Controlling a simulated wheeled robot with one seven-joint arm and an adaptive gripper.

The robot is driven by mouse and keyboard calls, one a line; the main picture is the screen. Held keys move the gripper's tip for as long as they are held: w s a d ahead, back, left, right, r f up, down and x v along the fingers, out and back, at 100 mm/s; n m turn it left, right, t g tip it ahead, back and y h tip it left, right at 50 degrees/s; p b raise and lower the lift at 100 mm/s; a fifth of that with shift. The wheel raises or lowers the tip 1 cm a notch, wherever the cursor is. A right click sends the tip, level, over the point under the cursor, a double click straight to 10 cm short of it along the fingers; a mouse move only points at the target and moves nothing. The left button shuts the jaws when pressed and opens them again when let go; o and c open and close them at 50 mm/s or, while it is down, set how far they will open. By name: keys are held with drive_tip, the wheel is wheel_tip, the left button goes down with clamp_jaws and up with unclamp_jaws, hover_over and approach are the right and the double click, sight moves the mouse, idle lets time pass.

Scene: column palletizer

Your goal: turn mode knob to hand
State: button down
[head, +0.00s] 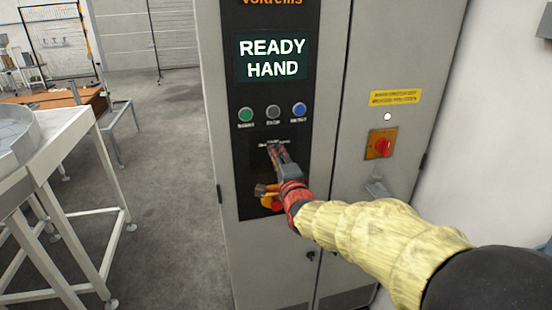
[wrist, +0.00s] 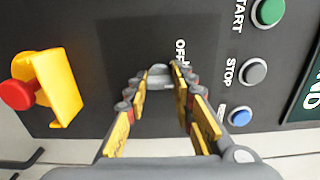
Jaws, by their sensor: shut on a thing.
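The mode knob (wrist: 161,72) is a small grey knob on the dark control panel (head: 245,170). In the wrist view it sits between the fingertips of my gripper (wrist: 158,84), with the lettering "OFF" partly visible beside it. My gripper (head: 277,158) is shut on the knob, and in the head view it hides the knob and much of the lettering around it. The display (head: 272,58) above reads "READY HAND". The knob's exact pointing is hard to read.
Green (head: 246,114), grey (head: 273,112) and blue (head: 299,110) buttons sit above the knob. A red stop button (wrist: 16,95) with a yellow guard (wrist: 60,86) lies below it. The right door has a red rotary switch (head: 383,147). A white-framed table (head: 80,128) stands left; floor between is clear.

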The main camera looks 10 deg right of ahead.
drive_tip(key=c, duration=1.6)
unclamp_jaws()
drive_tip(key=shift+o, duration=0.5)
drive_tip(key=shift+s, duration=0.15)
drive_tip(key=s, duration=1.1)
drive_tip(key=shift+s, duration=0.35)
